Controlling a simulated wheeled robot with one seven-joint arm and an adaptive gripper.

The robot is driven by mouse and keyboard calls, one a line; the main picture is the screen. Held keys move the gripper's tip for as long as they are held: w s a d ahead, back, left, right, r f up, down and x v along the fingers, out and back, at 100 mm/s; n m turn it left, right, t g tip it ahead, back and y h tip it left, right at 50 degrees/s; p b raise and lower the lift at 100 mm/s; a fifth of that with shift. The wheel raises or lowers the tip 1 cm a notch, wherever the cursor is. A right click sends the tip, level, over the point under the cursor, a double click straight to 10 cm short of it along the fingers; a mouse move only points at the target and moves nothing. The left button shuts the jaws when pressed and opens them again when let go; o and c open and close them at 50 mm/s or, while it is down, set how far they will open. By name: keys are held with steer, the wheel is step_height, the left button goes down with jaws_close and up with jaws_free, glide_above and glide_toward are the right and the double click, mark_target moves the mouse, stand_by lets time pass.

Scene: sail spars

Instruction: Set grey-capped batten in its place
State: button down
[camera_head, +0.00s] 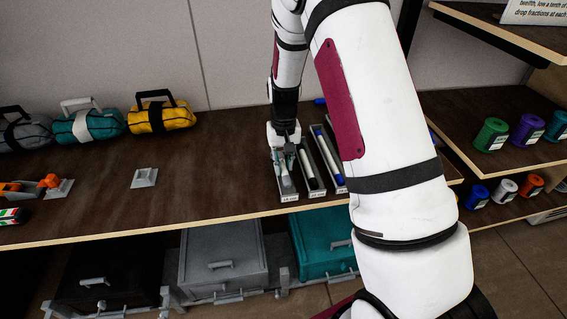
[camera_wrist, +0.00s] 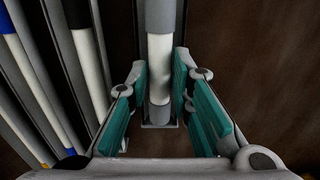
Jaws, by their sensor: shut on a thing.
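The grey-capped batten (camera_wrist: 160,62) is white with grey ends and runs up the middle of the wrist view. My gripper (camera_wrist: 159,95) has its teal pads on either side of it and is shut on it. In the head view my gripper (camera_head: 284,152) is low over the leftmost narrow grey tray (camera_head: 287,196), at the shelf's front. The batten lies lengthwise along that tray. My gripper hides part of it, and I cannot tell whether it rests on the tray floor.
To the right are trays with a black-ended batten (camera_head: 309,168) and a blue-ended batten (camera_head: 328,155). A small grey stand (camera_head: 144,178) and rolled bags (camera_head: 160,116) are to the left. Spools (camera_head: 491,135) stand at the right. Bare shelf lies left of the trays.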

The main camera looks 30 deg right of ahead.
steer(key=shift+f, duration=0.15)
stand_by(0.5)
steer(key=shift+f+b, duration=0.35)
steer(key=shift+f, duration=0.5)
steer(key=shift+r, duration=0.2)
steer(key=shift+r+p, duration=0.35)
steer(key=shift+r, duration=0.5)
steer(key=shift+f, duration=0.15)
stand_by(0.5)
steer(key=shift+f+b, duration=0.45)
steer(key=shift+f, duration=0.45)
steer(key=shift+r, duration=0.1)
steer(key=shift+r+p, duration=0.35)
steer(key=shift+r, duration=0.6)
steer(key=shift+f, duration=0.2)
stand_by(0.4)
